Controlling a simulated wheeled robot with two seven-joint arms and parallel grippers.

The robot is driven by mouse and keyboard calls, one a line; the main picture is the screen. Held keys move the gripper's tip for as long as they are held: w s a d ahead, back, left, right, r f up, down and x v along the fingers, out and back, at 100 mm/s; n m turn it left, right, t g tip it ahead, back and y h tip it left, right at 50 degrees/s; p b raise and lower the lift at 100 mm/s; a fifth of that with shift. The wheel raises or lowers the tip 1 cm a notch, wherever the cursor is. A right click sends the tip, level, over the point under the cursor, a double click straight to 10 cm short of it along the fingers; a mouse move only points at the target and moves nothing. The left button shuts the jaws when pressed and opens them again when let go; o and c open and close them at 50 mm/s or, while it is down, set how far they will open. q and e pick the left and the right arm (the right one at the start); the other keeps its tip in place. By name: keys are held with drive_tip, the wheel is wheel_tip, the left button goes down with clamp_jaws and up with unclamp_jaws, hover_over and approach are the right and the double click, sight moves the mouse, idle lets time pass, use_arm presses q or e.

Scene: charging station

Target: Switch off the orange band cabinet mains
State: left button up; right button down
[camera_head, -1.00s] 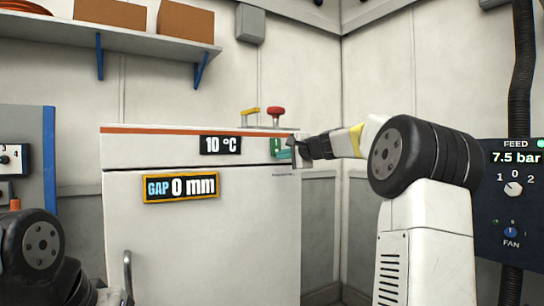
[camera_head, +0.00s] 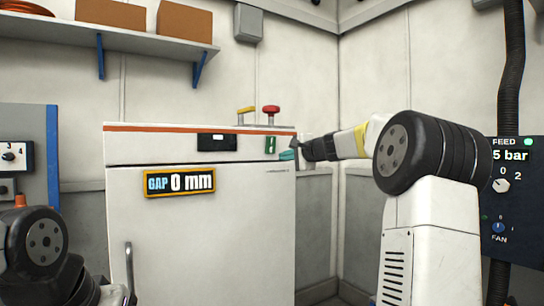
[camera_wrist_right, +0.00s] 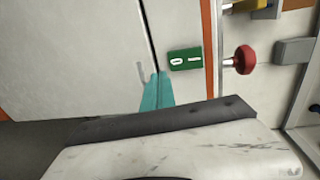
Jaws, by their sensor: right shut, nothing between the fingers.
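The white cabinet (camera_head: 200,225) with an orange band (camera_head: 160,128) stands ahead. Its band display (camera_head: 217,142) is dark. The green mains switch (camera_head: 270,145), marked 0 and I, is at the right end of the front; it also shows in the right wrist view (camera_wrist_right: 185,59). My right gripper (camera_head: 288,155) is shut and empty, its teal fingertips just right of and below the switch in the head view. In the wrist view the teal fingertips (camera_wrist_right: 157,92) appear a little apart from the switch. My left gripper is out of view; only part of that arm shows at lower left.
A red mushroom button (camera_head: 270,109) and a yellow lever (camera_head: 246,110) stand on the cabinet top. A feed and fan panel (camera_head: 515,210) is at right, partly behind my arm.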

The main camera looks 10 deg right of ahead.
drive_tip(key=f+v, duration=0.1)
drive_tip(key=v, duration=0.7)
drive_tip(key=shift+f, duration=0.5)
drive_tip(key=shift+s+d, duration=0.1)
drive_tip(key=shift+s, duration=0.05)
drive_tip(key=s+a+f+n+g, duration=0.35)
drive_tip(key=s+a+f, duration=0.3)
drive_tip(key=s, duration=0.25)
drive_tip(key=s+a+f+n+g, duration=0.3)
drive_tip(key=s+a+f+n, duration=0.2)
drive_tip(key=s+a, duration=0.3)
drive_tip(key=s+d+f+n+g+h, duration=0.1)
drive_tip(key=s+f+n, duration=0.2)
drive_tip(key=s+f, duration=0.4)
drive_tip(key=s+d+f+n+g+h, duration=0.1)
drive_tip(key=s+d+f+n+h, duration=0.1)
drive_tip(key=s+f, duration=0.5)
drive_tip(key=s+n, duration=0.1)
drive_tip(key=s, duration=0.4)
drive_tip(key=shift+s+f+g, duration=0.15)
drive_tip(key=shift+s+g, duration=0.05)
drive_tip(key=shift+g, duration=0.15)
